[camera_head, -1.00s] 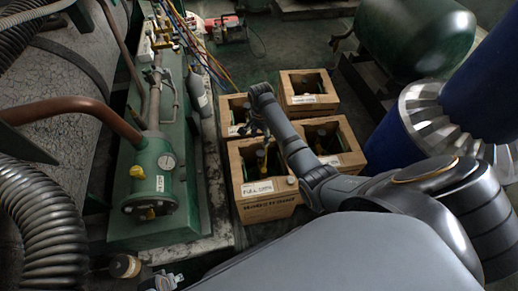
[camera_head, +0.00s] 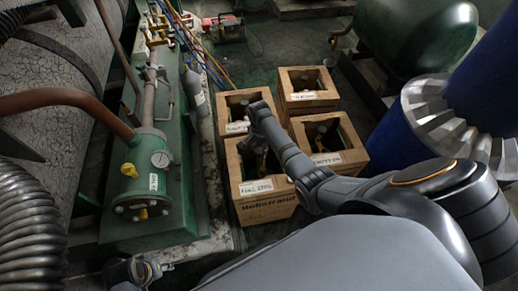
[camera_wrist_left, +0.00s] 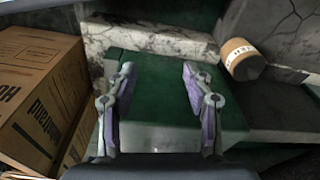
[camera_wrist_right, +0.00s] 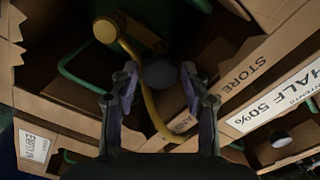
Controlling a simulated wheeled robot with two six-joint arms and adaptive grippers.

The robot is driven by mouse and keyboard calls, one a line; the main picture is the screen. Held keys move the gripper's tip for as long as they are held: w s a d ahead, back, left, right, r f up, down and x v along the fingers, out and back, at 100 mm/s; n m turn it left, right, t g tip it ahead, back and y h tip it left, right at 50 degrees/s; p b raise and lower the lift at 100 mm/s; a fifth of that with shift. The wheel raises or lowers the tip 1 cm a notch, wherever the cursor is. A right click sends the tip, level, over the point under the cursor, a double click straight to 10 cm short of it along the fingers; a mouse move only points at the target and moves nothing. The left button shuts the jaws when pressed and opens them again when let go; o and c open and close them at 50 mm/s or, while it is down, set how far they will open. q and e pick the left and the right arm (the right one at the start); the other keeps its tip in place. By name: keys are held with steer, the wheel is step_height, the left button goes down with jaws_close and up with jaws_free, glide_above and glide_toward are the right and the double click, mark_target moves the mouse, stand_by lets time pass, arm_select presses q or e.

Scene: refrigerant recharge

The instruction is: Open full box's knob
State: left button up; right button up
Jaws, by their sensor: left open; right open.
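The full box (camera_head: 270,208) is the front-left wooden crate, with a white label reading FULL. My right gripper (camera_head: 262,142) reaches down over its opening, pointing into it. In the right wrist view the open, empty right fingers (camera_wrist_right: 158,78) straddle a blurred grey round part. A curved yellow hose (camera_wrist_right: 148,103) passes between them to a round yellowish cap (camera_wrist_right: 105,31) at upper left. Which part is the knob I cannot tell. My left gripper (camera_wrist_left: 158,70) is open and empty above a green surface (camera_wrist_left: 155,90), low at the left of the head view.
The half box (camera_head: 237,97), the empty box (camera_head: 345,160) and a fourth box (camera_head: 308,97) stand close around. Green machinery (camera_head: 150,215) with pipes is at left; a blue cylinder is at right. A brown round item (camera_wrist_left: 240,58) lies near my left gripper.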

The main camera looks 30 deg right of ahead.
steer(key=c, duration=0.9)
